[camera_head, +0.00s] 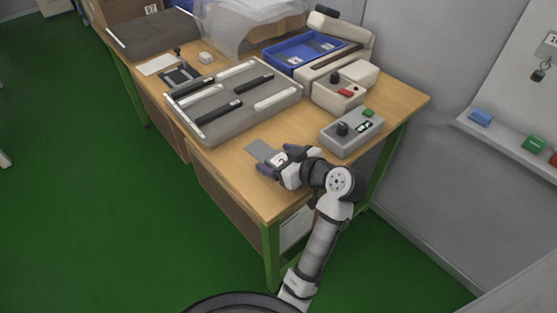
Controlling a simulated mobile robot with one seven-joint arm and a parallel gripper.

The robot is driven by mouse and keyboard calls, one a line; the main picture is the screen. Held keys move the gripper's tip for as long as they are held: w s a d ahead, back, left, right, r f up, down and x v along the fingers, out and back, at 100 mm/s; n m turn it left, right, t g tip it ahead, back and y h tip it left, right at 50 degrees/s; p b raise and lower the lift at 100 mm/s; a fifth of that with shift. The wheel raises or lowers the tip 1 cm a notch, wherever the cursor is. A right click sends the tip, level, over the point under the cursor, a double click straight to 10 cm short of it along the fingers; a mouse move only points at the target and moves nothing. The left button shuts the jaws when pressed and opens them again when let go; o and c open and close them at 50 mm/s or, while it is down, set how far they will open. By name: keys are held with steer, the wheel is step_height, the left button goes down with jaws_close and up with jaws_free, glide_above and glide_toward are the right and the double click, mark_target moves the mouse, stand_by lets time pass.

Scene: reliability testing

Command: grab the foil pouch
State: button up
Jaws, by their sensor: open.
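A flat grey piece that looks like the foil pouch (257,149) lies on the wooden table near its front edge, just in front of the grey tray of bars. My gripper (275,160) is open, close to the pouch on its right side, with its fingers pointing left. The fingers overlap the pouch's right end in this view, so that end is partly hidden. I cannot tell whether the fingers touch the pouch or are above it.
A grey control box (351,132) with a black knob stands right of my gripper. Behind are a grey tray (222,122) with several dark and white bars, a blue tray (301,51) with small items, and a beige device (339,92). Bare table lies in front.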

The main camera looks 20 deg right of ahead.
steer(key=c, duration=1.1)
steer(key=shift+o, duration=0.2)
steer(key=shift+r, duration=0.1)
